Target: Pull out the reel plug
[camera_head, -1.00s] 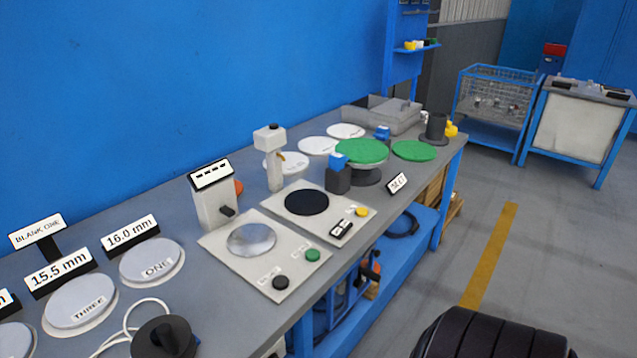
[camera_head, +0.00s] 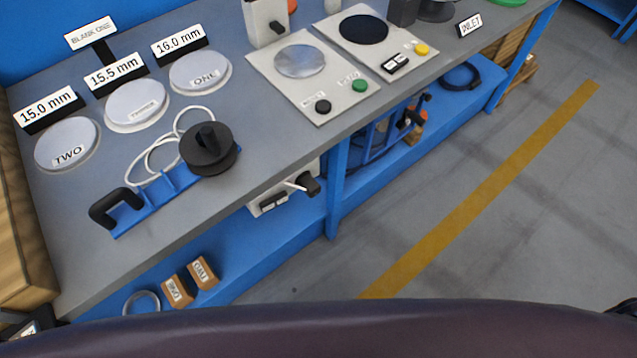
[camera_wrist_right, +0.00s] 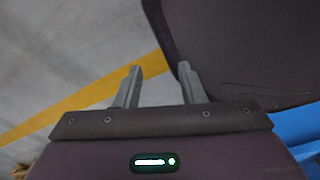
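A black reel (camera_head: 208,160) with a raised knob sits at the right end of a blue bar (camera_head: 160,195) on the bench in the head view. A black handle (camera_head: 103,213) stands at the bar's left end. A white cable (camera_head: 150,160) loops behind the bar. I cannot tell which part is the reel plug. A light box (camera_head: 270,203) with a black fitting (camera_head: 308,184) is on the shelf below. My right gripper (camera_wrist_right: 159,68) is open and empty in the right wrist view, over floor and a dark surface. My left gripper is not in view.
The grey bench (camera_head: 90,258) carries labelled discs, such as disc TWO (camera_head: 67,143), and a control panel (camera_head: 310,75). A wooden box (camera_head: 22,240) is at its left end. The blue lower shelf (camera_head: 235,265) holds small blocks. The floor (camera_head: 450,240) at right is clear.

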